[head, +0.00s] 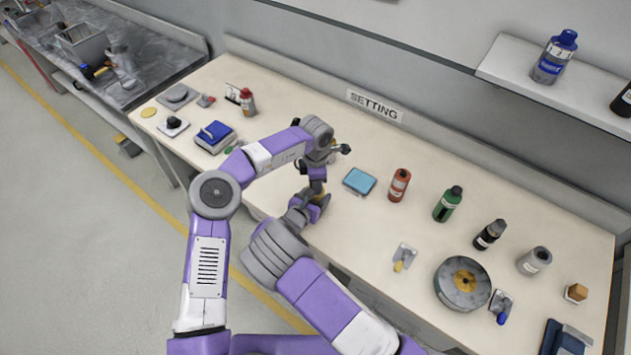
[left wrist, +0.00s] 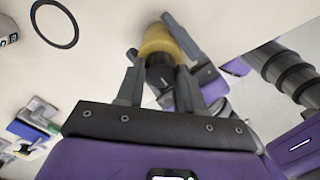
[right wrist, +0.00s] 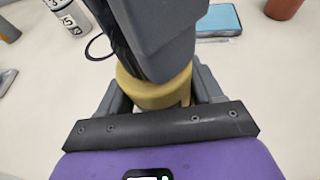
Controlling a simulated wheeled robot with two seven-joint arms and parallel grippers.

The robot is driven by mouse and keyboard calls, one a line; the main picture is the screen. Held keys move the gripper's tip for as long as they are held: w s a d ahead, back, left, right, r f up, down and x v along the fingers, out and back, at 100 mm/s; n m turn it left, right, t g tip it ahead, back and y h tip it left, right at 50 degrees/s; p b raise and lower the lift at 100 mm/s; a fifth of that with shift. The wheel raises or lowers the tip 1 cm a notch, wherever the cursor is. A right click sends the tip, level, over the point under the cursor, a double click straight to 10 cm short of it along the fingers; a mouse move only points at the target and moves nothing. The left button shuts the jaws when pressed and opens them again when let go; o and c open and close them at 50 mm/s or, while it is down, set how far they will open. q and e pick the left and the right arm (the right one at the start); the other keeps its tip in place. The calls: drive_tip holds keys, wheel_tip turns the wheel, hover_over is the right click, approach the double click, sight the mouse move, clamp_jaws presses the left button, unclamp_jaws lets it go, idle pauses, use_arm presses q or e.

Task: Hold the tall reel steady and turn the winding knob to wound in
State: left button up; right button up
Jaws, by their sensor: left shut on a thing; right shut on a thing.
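The tall reel (left wrist: 160,42) is a yellow-tan cylinder with a dark winding knob (left wrist: 158,76) at one end. My left gripper (left wrist: 160,72) is shut on the knob. My right gripper (right wrist: 160,90) is shut around the body of the reel (right wrist: 152,93), with a finger on each side. The left gripper's dark fingers cover the knob in the right wrist view. In the head view my left gripper (head: 317,182) comes down from above and my right gripper (head: 319,203) reaches in from below, near the bench's front edge. The reel is mostly hidden there. I cannot read the knob's setting.
On the bench (head: 350,233), a light blue pad (head: 359,181) and a red-brown bottle (head: 399,185) stand right of my grippers. A dark ring (left wrist: 54,23) lies close by. A large round drum (head: 462,284) and several bottles are further right. A blue box (head: 215,136) is at left.

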drive_tip(key=shift+a+f, duration=0.1)
idle(0.3)
use_arm(q)
drive_tip(key=o, duration=1)
drive_tip(key=shift+o, duration=0.2)
drive_tip(key=shift+r, duration=0.1)
wheel_tip(320, 180, up, 12)
use_arm(e)
drive_tip(key=o, duration=1.2)
drive_tip(key=shift+o, duration=0.2)
